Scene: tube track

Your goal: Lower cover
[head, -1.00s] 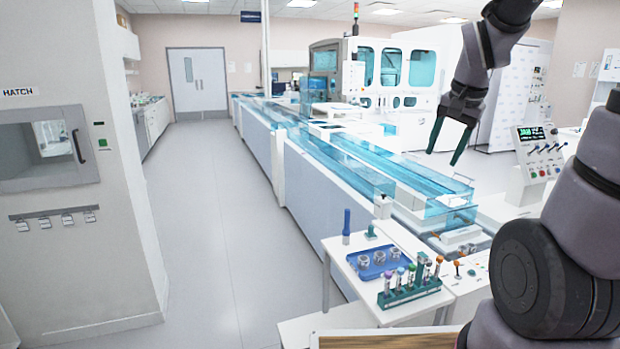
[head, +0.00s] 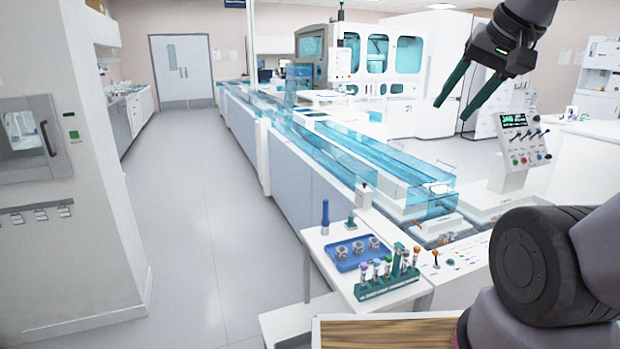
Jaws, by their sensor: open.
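The track runs away from me with clear blue covers over it. The near right cover (head: 375,152) is a long transparent blue length, and its near end (head: 432,201) stands at the front of the track. I cannot tell for sure whether any cover is raised. A second blue cover (head: 318,150) lies along the left lane. My gripper (head: 452,110) is in the upper right, above and to the right of the track. Its two dark green fingers are apart, with nothing between them. It is clear of the covers.
A white side table (head: 330,240) at the front holds a blue tray (head: 352,262) with several metal parts and a green rack (head: 385,285) of capped tubes. A control box (head: 520,150) with levers stands at right. The grey floor (head: 190,220) at left is free.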

